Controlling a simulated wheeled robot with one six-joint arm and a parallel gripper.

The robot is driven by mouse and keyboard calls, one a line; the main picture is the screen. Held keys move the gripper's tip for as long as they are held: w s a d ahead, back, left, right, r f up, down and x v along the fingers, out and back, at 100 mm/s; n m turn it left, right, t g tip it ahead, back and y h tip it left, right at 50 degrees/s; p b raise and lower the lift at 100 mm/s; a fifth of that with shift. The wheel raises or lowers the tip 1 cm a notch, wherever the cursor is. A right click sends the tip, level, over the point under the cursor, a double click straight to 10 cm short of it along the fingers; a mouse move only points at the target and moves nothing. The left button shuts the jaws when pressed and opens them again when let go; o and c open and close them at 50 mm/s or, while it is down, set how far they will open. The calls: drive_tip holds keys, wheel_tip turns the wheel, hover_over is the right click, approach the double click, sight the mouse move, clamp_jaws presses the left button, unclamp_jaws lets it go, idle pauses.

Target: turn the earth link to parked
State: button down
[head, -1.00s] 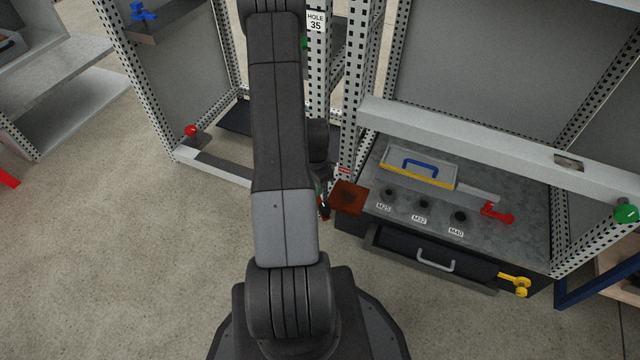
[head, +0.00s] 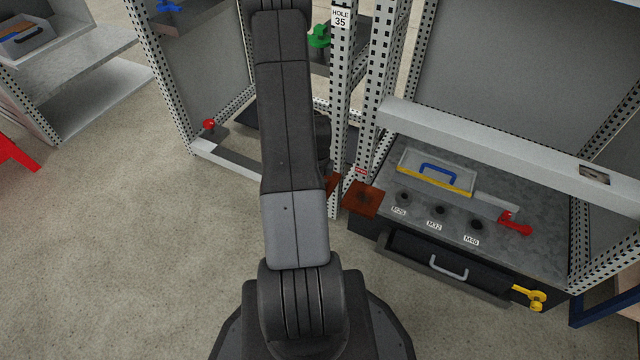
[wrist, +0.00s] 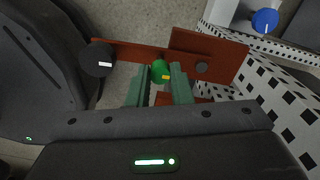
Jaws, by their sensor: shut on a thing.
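The earth link seems to be the copper-brown bar (wrist: 130,53) in the wrist view, with a green knob (wrist: 160,69) marked in yellow. My gripper (wrist: 160,86) has its two green fingers closed around that knob. A black knob (wrist: 97,60) with a white label is at the bar's left. A second copper-brown plate (wrist: 222,57) with a grey round spot lies to the right. In the head view a copper-brown plate (head: 362,199) shows beside the perforated post, and a sliver of copper (head: 332,184) shows beside my arm. My arm hides the gripper there.
Perforated cabinet posts (head: 383,75) stand close to the right of my arm. A grey bench (head: 530,252) holds a tray with a blue handle (head: 437,172) and a red-handled tool (head: 515,223). A red knob (head: 209,125) is at the left cabinet's base.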

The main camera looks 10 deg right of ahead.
drive_tip(key=shift+w+a+m, duration=0.1)
drive_tip(key=shift+m, duration=0.2)
drive_tip(key=c, duration=1.3)
unclamp_jaws()
wheel_tip(320, 180, up, 14)
drive_tip(key=p, duration=0.4)
drive_tip(key=shift+f, duration=0.1)
wheel_tip(320, 180, down, 14)
drive_tip(key=b, duration=0.4)
